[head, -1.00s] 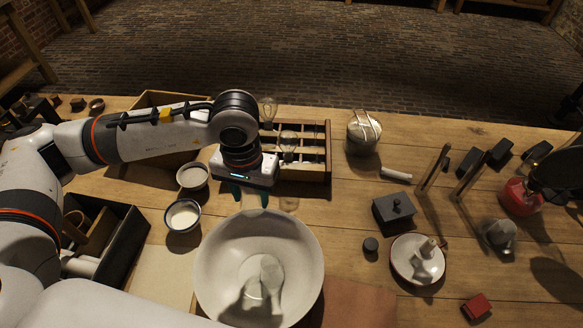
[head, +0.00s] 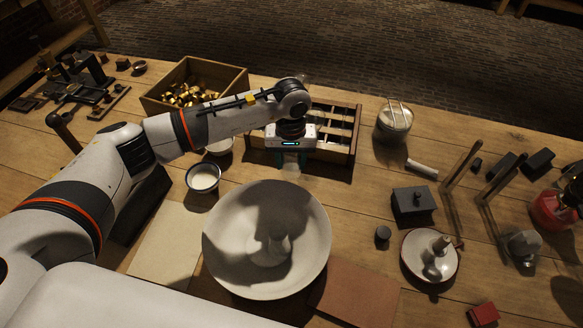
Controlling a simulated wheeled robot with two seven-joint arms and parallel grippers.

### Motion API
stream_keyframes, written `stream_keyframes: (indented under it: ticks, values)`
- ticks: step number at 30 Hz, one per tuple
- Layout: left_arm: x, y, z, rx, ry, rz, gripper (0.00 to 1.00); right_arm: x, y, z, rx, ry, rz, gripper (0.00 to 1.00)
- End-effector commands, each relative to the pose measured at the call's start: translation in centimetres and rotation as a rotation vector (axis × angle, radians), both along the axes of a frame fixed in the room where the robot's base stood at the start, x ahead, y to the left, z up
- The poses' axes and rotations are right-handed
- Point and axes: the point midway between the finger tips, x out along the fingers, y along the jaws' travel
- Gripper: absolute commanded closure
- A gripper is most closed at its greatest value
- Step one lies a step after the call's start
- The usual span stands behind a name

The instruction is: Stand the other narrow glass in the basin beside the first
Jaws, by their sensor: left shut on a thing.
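The basin (head: 222,262) is a wide pale bowl at the front middle of the bench. The first narrow glass (head: 268,250) shows faintly inside it, partly lost in shadow. My left gripper (head: 290,160) is beyond the basin's far rim, just in front of the wooden divided crate. It points down and is shut on a clear thing, which seems to be the other narrow glass (head: 291,169). Its outline is faint and mostly covered by the fingers, and I cannot tell whether its foot touches the bench. My right gripper is not in view.
The divided crate (head: 352,150) stands close behind the gripper. A small bowl of white stuff (head: 203,178) is left of the basin's far rim. A brown mat (head: 358,296) lies at its right. A grey lidded box (head: 413,205) and a saucer (head: 412,272) stand further right.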

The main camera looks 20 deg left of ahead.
Motion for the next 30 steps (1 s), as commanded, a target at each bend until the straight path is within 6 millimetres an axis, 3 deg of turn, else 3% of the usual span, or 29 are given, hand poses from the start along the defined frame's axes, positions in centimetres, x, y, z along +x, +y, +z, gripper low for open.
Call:
stream_keyframes:
  ticks: [10,21,22,26,30]
  values:
    - [0.0,-0.1,-3.7,-0.001,0.001,-0.001,0.88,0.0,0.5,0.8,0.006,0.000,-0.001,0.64]
    - [0.0,0.0,-4.3,0.000,-0.002,-0.001,0.88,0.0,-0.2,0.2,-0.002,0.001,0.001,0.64]
    - [0.0,0.0,-4.3,0.000,-0.002,-0.001,0.53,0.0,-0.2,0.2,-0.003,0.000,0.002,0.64]
    - [0.0,0.0,-4.2,0.000,-0.001,-0.001,0.33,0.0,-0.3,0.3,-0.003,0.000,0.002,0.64]
    - [0.0,0.0,-4.2,0.000,-0.001,-0.001,0.33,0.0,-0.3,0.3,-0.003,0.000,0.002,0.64]
